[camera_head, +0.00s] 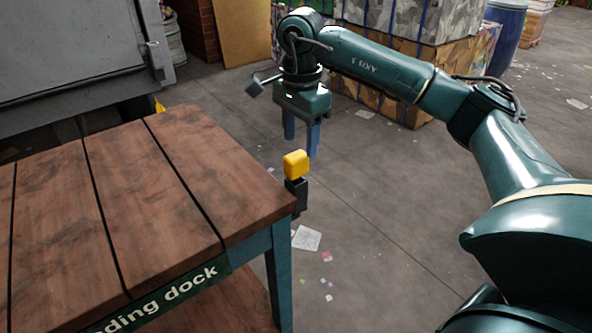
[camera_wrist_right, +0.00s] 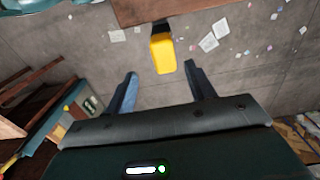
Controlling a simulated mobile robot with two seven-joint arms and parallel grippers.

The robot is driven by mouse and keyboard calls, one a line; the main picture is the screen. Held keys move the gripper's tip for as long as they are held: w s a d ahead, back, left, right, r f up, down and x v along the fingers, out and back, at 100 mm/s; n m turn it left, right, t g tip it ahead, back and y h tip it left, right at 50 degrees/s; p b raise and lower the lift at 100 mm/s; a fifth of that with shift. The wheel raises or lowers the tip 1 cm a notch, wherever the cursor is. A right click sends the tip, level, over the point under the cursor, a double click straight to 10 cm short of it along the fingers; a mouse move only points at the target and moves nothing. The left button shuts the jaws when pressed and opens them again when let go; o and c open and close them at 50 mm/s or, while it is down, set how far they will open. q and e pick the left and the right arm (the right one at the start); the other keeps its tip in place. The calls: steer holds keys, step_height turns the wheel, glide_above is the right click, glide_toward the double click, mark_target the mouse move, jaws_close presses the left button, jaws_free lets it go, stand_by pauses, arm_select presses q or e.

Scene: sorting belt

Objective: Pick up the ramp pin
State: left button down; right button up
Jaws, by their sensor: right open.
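The ramp pin (camera_head: 296,164) has a yellow block-shaped head on a black holder (camera_head: 296,194) beside the table's right corner. My right gripper (camera_head: 301,143) is open and empty, with its blue fingers pointing down just above the yellow head. In the right wrist view the yellow pin (camera_wrist_right: 162,54) shows beyond the fingertips, in line with the gap between them. The fingers look apart from the pin. My left gripper is not in view.
A wooden-topped table (camera_head: 165,215) with a "...ding dock" label fills the lower left. A grey metal container (camera_head: 75,60) stands behind it. Wrapped bales (camera_head: 400,60) stand at the back. The concrete floor right of the table has paper scraps.

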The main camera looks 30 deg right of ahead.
mark_target(296, 155)
steer(key=shift+w+a+f+p, duration=0.15)
steer(key=shift+f+p, duration=0.05)
steer(key=shift+f, duration=1.55)
steer(key=shift+w+a+f+p, duration=0.1)
steer(key=shift+w+f+p, duration=0.05)
steer(key=shift+f, duration=1.55)
steer(key=shift+c, duration=0.5)
steer(key=shift+r, duration=0.1)
jaws_close()
